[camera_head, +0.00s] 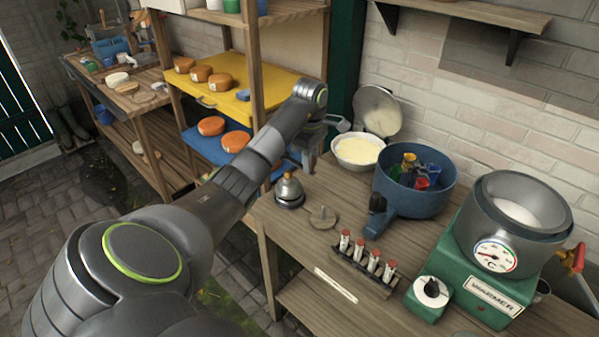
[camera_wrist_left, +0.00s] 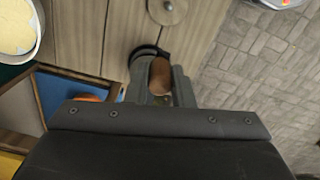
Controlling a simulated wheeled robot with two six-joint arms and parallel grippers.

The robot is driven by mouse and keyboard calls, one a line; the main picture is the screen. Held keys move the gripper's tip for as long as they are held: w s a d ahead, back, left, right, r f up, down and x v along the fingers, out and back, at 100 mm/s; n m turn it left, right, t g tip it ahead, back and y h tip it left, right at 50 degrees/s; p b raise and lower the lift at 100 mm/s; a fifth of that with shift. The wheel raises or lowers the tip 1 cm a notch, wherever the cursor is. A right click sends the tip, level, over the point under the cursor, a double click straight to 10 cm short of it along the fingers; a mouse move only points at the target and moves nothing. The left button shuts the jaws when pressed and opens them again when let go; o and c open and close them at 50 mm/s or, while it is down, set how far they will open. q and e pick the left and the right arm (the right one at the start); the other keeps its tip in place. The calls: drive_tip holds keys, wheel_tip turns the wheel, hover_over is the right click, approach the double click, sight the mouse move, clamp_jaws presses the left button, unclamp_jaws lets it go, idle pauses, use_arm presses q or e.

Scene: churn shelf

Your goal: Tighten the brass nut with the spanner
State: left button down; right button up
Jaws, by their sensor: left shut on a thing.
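My left gripper (camera_head: 308,158) is over the left end of the bench, above a domed metal piece with a dark base (camera_head: 289,192). In the left wrist view, my left gripper (camera_wrist_left: 160,88) is shut on a brown, rounded thing (camera_wrist_left: 160,75), with a dark curved rim just behind it. Most of the held thing is hidden, and I cannot tell whether it belongs to a spanner. I cannot make out a spanner in either view. A brass-coloured fitting with a red handle (camera_head: 577,257) is at the right edge; I cannot pick out a nut on it.
A round disc with a knob (camera_head: 322,218) lies near the gripper. The bench also holds a cream-filled bowl (camera_head: 358,151), a blue tub (camera_head: 415,200), a rack of red-topped vials (camera_head: 365,268) and a green warmer (camera_head: 500,292). A cheese shelf (camera_head: 225,98) stands behind my arm.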

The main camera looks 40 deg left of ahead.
use_arm(q)
drive_tip(key=shift+w+d+f+n+b, duration=0.15)
drive_tip(key=shift+w+f+n+b, duration=0.3)
drive_tip(key=shift+w+n+b, duration=0.35)
drive_tip(key=shift+w+d+f+n+b, duration=0.15)
drive_tip(key=shift+w+f+n+b, duration=0.3)
drive_tip(key=shift+w+n, duration=0.6)
drive_tip(key=shift+w+d+f+n+b, duration=0.15)
drive_tip(key=shift+w+f+n+b, duration=0.25)
drive_tip(key=shift+w+n+b, duration=0.5)
drive_tip(key=shift+s+f+b, duration=0.15)
drive_tip(key=shift+f+b, duration=0.65)
drive_tip(key=shift+f, duration=0.95)
idle(0.6)
